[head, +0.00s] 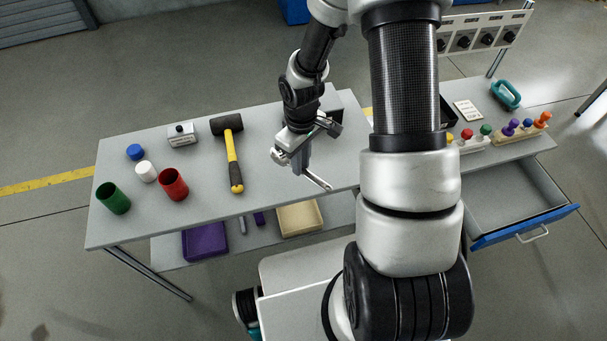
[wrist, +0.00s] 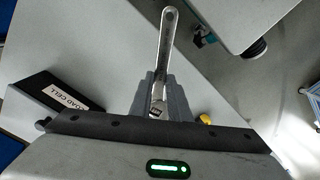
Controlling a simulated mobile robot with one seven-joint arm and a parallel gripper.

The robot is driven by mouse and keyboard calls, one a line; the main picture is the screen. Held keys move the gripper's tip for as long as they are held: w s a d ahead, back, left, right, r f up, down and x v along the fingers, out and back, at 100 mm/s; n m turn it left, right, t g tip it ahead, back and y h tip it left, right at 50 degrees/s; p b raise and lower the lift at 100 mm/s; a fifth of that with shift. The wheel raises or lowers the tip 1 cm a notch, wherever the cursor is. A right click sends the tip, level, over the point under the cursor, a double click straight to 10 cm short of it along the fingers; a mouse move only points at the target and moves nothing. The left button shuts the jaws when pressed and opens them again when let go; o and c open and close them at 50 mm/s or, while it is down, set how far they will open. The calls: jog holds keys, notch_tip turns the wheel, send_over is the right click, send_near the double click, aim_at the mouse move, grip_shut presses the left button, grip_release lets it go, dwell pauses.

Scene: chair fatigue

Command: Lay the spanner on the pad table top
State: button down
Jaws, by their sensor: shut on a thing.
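My gripper (head: 300,166) is shut on the silver spanner (head: 318,180) and holds it over the grey table top (head: 262,205), near its front edge. In the wrist view the spanner (wrist: 167,40) sticks out from between the grey fingers (wrist: 160,98), its ring end pointing away. The end nearer the palm is partly hidden by the fingers. I cannot tell for sure how far the spanner is above the surface. No separately marked pad is clear; my arm hides the table's right part.
A black load cell box (wrist: 55,96) is near the gripper. An open drawer (head: 520,205) juts out right.

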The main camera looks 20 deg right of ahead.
notch_tip(320, 180, up, 4)
jog(key=w+n+b, duration=0.2)
jog(key=w+n, duration=0.1)
jog(key=n, duration=0.8)
jog(key=f, duration=0.5)
jog(key=f+b, duration=0.1)
jog(key=f, duration=0.3)
jog(key=shift+s+d+f, duration=0.1)
jog(key=shift+d+f, duration=0.1)
jog(key=shift+f, duration=0.15)
jog(key=shift+f, duration=0.1)
jog(key=shift+f, duration=0.15)
jog(key=c, duration=1.7)
grip_release()
jog(key=shift+o, duration=0.2)
jog(key=shift+r, duration=0.2)
